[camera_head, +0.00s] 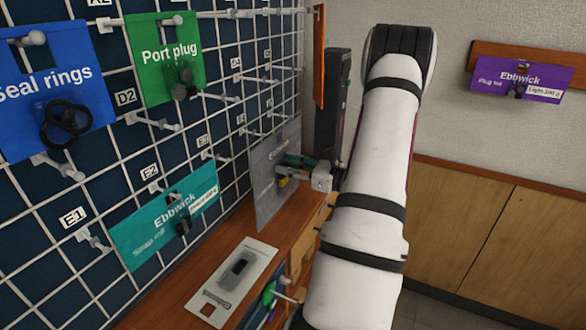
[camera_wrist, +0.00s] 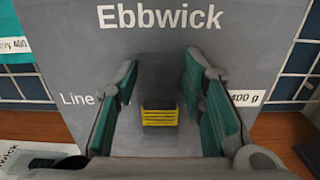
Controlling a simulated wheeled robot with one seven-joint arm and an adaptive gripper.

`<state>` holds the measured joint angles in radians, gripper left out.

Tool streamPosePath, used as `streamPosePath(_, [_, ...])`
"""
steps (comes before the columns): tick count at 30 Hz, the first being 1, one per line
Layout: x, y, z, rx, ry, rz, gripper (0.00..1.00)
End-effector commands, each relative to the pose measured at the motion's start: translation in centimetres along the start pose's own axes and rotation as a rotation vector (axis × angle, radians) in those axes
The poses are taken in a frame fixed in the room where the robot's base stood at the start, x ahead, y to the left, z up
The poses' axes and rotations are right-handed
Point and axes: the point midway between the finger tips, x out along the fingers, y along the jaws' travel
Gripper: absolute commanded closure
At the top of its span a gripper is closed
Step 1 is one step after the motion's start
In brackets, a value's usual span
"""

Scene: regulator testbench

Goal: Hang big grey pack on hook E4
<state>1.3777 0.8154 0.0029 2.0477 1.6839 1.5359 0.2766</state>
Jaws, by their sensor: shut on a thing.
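The big grey pack (camera_head: 272,185) is a flat grey card, upright close to the pegboard's far end in the head view. In the wrist view the grey pack (camera_wrist: 165,50) reads "Ebbwick" and "Line", with "400 g" at right and a dark item with yellow bands at its middle. My gripper (camera_head: 300,172) is shut on the pack from its front. Its two green-padded fingers (camera_wrist: 160,90) stand on either side of the banded item. The contact points are not clear. Hook E4 cannot be made out for sure; the labels near the pack are too small to read.
The pegboard (camera_head: 105,60) bears a blue Seal rings pack (camera_head: 45,85), a green Port plug pack (camera_head: 160,65) and a teal Ebbwick pack (camera_head: 165,225). A pale card (camera_head: 235,280) lies on the wooden bench. A purple pack (camera_head: 520,85) hangs on the right wall.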

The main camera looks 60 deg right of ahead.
Motion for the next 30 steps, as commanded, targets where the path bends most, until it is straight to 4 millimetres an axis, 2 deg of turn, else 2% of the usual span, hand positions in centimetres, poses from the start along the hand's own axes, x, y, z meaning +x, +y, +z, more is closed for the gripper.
streamPosePath(30, [5.5,0.1,-0.4,-0.002,-0.002,0.002,1.00])
